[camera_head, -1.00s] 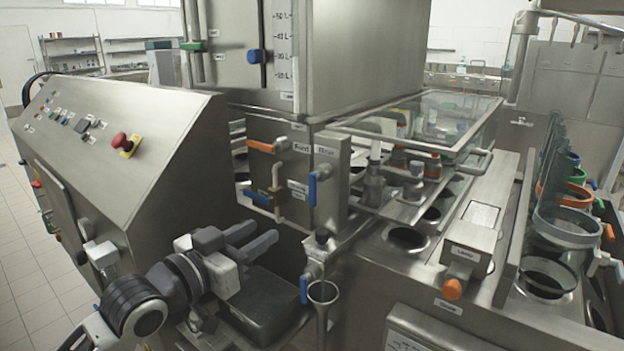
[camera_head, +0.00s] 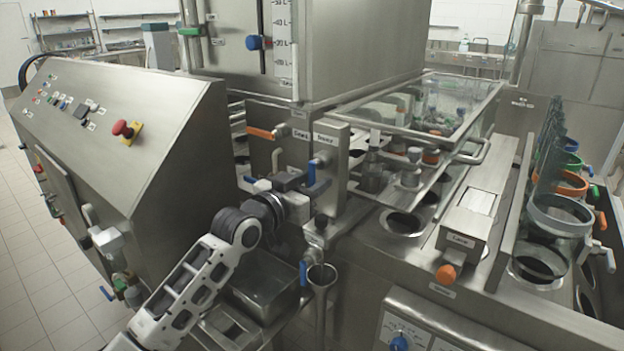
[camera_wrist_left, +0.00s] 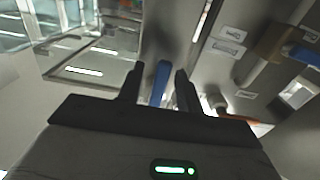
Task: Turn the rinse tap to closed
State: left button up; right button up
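The rinse tap is on the narrow steel face labelled like "Rinse" under the tank. Its blue lever (camera_head: 312,171) stands roughly upright in the head view, partly hidden by my gripper. My left gripper (camera_head: 303,184) is at this lever, coming from the left. In the left wrist view the blue lever (camera_wrist_left: 160,83) stands between the two dark fingers of my left gripper (camera_wrist_left: 158,88). A gap shows beside the lever, so the fingers look open around it. Whether one touches it is unclear. My right gripper is not in view.
An orange lever (camera_head: 260,132) and another blue lever (camera_head: 248,180) are close left of the rinse tap. A blue-handled tap (camera_head: 303,273) and funnel (camera_head: 322,274) stand below my gripper. The sloped control panel (camera_head: 120,140) is left; a steel tray (camera_head: 265,285) lies beneath my arm.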

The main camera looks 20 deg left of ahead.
pick_arm(q)
jog(key=shift+w, duration=0.15)
grip_shut()
jog(key=shift+d, duration=0.15)
jog(key=n, duration=0.1)
jog(key=d+n, duration=0.1)
jog(key=n, duration=0.1)
jog(key=shift+s+n, duration=0.2)
jog(key=shift+n, duration=0.1)
jog(key=n, duration=0.2)
jog(key=d+n, duration=0.1)
jog(key=shift+s+r+n, duration=0.15)
jog(key=shift+r+n, duration=0.15)
jog(key=n, duration=0.3)
jog(key=d+r+n, duration=0.1)
jog(key=n, duration=0.1)
jog(key=shift+s+r+n, duration=0.1)
jog(key=shift+s+n, duration=0.1)
jog(key=shift+n, duration=0.1)
jog(key=n, duration=0.1)
jog(key=r+n, duration=0.1)
jog(key=n, duration=0.3)
jog(key=shift+d+r, duration=0.1)
jog(key=shift+r, duration=0.15)
